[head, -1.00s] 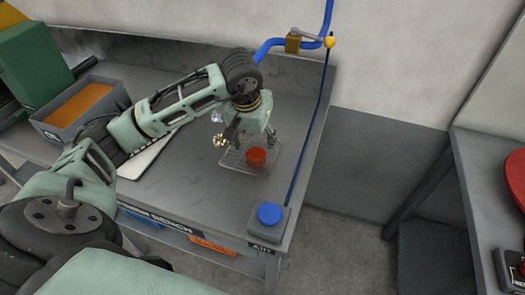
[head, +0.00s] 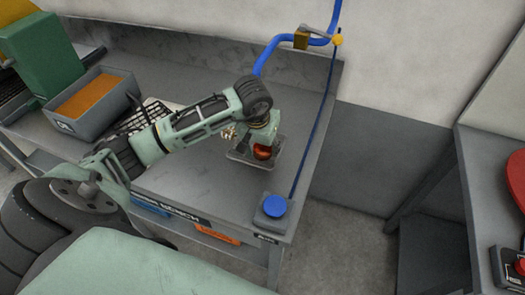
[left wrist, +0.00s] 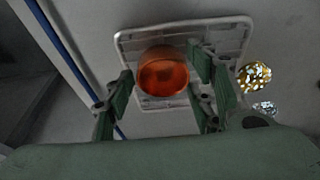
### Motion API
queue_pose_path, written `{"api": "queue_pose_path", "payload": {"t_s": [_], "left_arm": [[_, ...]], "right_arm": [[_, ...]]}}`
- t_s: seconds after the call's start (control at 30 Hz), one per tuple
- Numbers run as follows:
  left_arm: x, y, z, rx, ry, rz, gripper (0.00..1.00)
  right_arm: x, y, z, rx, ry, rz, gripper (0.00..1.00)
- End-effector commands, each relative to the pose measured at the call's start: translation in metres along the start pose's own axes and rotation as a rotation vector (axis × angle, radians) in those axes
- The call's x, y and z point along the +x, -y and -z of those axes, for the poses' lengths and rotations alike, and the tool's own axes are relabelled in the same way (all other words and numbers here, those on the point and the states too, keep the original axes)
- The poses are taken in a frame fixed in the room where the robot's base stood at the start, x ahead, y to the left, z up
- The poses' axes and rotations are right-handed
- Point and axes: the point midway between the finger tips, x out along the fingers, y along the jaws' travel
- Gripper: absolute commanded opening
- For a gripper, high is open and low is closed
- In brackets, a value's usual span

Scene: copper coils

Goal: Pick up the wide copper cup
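The wide copper cup (head: 263,152) is a round orange-red cup on a light wire-like tray (head: 238,155) on the workbench. In the left wrist view the cup (left wrist: 163,72) shows from above, with its darker hollow facing the camera. My left gripper (left wrist: 162,80) points down at it, with green fingers on both sides of the cup. The fingers are spread and very close to its sides; I cannot tell whether they touch. In the head view my left gripper (head: 264,143) partly hides the cup. My right gripper is not in view.
A gold speckled piece (left wrist: 254,76) and a silvery one (left wrist: 264,108) lie beside the tray. A blue button box (head: 273,210) stands at the bench's front right corner. A grey bin (head: 90,103) stands to the left. A blue pipe (head: 290,42) runs behind.

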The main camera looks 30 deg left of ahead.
Motion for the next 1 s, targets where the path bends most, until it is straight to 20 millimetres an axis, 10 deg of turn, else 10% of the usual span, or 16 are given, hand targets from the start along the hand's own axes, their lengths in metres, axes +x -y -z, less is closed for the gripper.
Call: {"api": "queue_pose_path", "payload": {"t_s": [0.37, 0.87, 1.0], "left_arm": [[0.000, 0.000, 0.000, 0.000, 0.000, 0.000, 0.14], [-0.014, 0.001, 0.006, 0.001, -0.006, 0.002, 0.13], [-0.018, 0.001, -0.019, 0.004, -0.001, 0.003, 0.13]], "right_arm": [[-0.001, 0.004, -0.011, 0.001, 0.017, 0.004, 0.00], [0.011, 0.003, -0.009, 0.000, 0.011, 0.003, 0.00], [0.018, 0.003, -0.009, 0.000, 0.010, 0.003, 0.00]]}}
